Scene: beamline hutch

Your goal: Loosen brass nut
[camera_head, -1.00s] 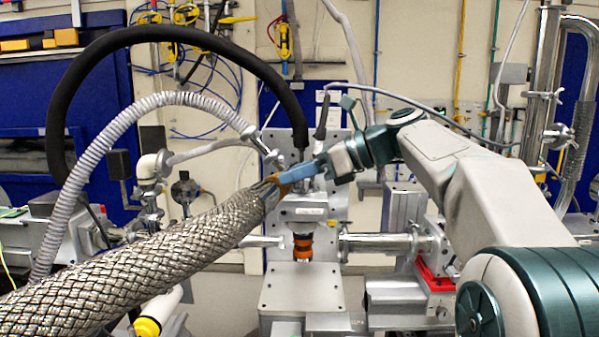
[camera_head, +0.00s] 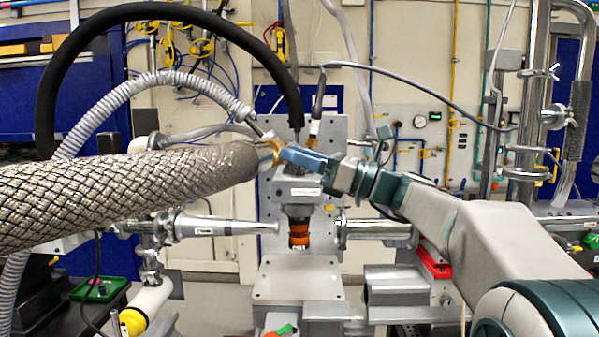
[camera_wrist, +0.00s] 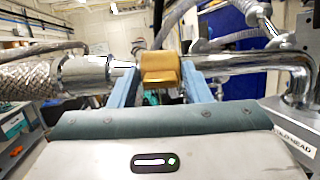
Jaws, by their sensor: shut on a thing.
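The brass nut (camera_wrist: 160,68) sits between the two blue fingers of my gripper (camera_wrist: 160,82) in the wrist view. The fingers are shut on it, one on each side. In the head view the nut is small and mostly hidden behind the blue fingertips of my gripper (camera_head: 277,154). The nut is at the end of a thick braided metal hose (camera_head: 130,190), where a shiny metal fitting (camera_wrist: 85,75) meets it from the left. A bent steel pipe (camera_wrist: 240,62) runs off to the right of the nut in the wrist view. The threads are not visible.
A black hose (camera_head: 45,105) arches over the left. A ribbed grey hose (camera_head: 115,98) curves below it. An orange-banded part (camera_head: 299,233) stands under a grey block beneath my gripper, with steel tubes (camera_head: 375,230) on either side. A flat metal plate (camera_head: 298,280) lies below.

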